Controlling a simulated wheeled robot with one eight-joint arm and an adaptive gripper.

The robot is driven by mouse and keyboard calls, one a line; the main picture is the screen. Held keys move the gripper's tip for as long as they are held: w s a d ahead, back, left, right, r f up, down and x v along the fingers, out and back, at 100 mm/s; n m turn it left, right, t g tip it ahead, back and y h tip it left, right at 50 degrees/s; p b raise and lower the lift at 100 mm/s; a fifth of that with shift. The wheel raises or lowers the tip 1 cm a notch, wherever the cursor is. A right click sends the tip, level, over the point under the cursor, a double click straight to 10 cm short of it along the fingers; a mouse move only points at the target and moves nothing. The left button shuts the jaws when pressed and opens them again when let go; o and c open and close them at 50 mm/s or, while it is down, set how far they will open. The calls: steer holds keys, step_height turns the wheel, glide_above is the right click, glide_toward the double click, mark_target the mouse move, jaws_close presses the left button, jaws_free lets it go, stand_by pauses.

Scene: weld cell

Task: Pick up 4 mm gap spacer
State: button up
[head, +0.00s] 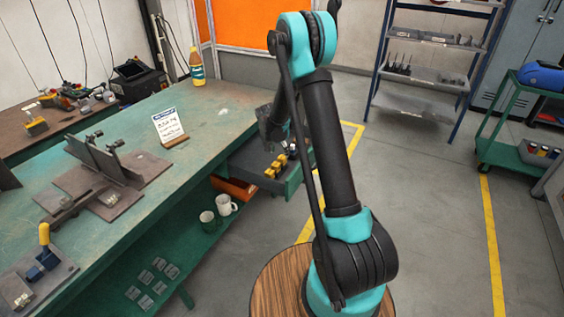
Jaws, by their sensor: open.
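I cannot pick out the 4 mm gap spacer for certain at this size. Small yellow and dark items (278,165) lie in an open drawer (293,184) at the right end of the green bench. My gripper (270,138) is a dark shape at the end of my folded arm, at the bench's right edge near the drawer. It is open, and nothing shows between its fingers. My arm hides part of the drawer and its contents.
The green bench (215,115) carries a steel fixture (105,165), a small card (168,126), a bottle (197,68) and a blue clamp with a yellow handle (43,262). Mugs (225,204) and several small plates (146,277) sit below. Floor on the right (425,200) is clear.

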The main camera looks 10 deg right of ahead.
mark_target(282, 157)
steer(key=shift+x, duration=3.5)
steer(key=shift+w, duration=0.1)
steer(key=shift+c, duration=0.5)
steer(key=shift+r, duration=0.1)
steer(key=c, duration=1.1)
